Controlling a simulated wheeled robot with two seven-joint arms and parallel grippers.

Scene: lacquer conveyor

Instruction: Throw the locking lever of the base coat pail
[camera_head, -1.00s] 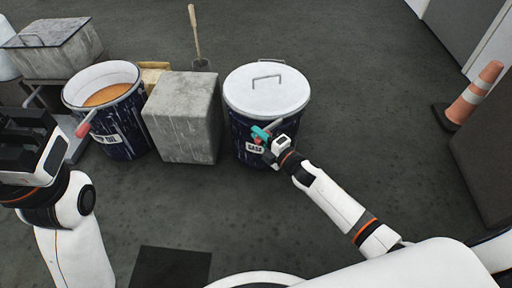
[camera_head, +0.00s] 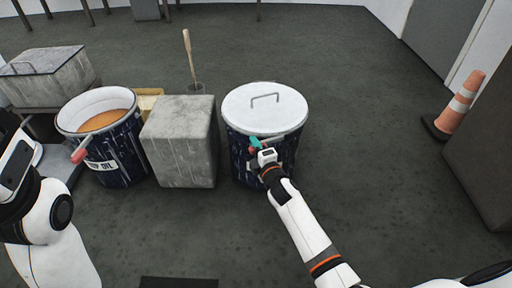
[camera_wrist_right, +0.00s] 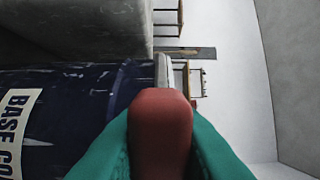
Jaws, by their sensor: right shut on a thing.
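The base coat pail (camera_head: 240,164) is dark blue with drips and stands on the floor. Its white lid (camera_head: 266,104) with a wire handle is on. My right gripper (camera_head: 257,144) has teal fingers and is at the pail's front, just below the rim. In the right wrist view it is shut on the red grip (camera_wrist_right: 160,125) of the locking lever, with a finger on each side. Most of the lever is hidden by the gripper. The "BASE CO" label (camera_wrist_right: 14,125) shows at the left there. My left gripper (camera_head: 14,165) is partly in view at the left edge; its fingers do not show clearly.
A grey block (camera_head: 180,145) stands close left of the pail. Beyond it is an open pail (camera_head: 118,160) of orange liquid with its own red-gripped lever (camera_head: 79,155). The floor right of the base coat pail is clear.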

